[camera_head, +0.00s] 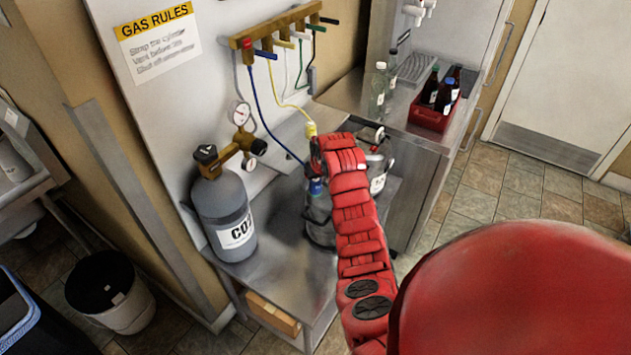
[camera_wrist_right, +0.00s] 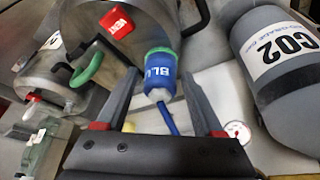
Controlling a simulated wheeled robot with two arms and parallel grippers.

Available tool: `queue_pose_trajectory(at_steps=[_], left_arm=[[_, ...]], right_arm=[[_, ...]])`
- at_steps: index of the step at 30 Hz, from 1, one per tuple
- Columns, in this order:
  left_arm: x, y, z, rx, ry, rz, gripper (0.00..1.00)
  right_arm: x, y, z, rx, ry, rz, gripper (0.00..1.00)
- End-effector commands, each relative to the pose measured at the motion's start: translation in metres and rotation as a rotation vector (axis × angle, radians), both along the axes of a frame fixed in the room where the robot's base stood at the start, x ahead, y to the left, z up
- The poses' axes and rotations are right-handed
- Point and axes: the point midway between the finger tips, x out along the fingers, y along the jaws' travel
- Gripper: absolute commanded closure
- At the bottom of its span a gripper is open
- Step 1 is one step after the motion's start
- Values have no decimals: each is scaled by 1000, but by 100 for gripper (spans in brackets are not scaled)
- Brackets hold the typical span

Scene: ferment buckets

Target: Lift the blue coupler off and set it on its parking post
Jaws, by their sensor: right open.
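The blue coupler (camera_wrist_right: 158,78) shows in the right wrist view with "BLU" lettering, a green ring at its top, and a blue hose at its lower end. It appears seated on a steel keg (camera_wrist_right: 85,85). In the head view the blue coupler (camera_head: 315,187) sits on the keg (camera_head: 318,218) beside the CO2 cylinder, partly hidden by my right arm. My right gripper (camera_wrist_right: 160,73) is open, its fingers on either side of the coupler, with no clear contact. In the head view the right gripper (camera_head: 317,158) is just above the coupler. I cannot make out the parking post. My left gripper is not in view.
The CO2 cylinder (camera_head: 223,215) with its gauge stands left of the keg. A yellow coupler (camera_head: 311,130) sits behind my arm. A red crate (camera_head: 434,110) of bottles stands on the right counter.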

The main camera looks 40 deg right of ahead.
Motion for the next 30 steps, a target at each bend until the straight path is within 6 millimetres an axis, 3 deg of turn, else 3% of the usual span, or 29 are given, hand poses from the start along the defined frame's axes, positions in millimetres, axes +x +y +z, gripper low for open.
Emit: queue_pose_trajectory(at_steps=[6,13,24,30], left_arm=[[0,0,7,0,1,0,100],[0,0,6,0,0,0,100],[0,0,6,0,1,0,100],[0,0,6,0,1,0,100]], right_arm=[[5,-1,-15,1,2,0,31],[6,-1,-16,0,0,1,31],[6,-1,-16,-1,-1,1,98],[6,-1,-16,-1,-1,1,100]])
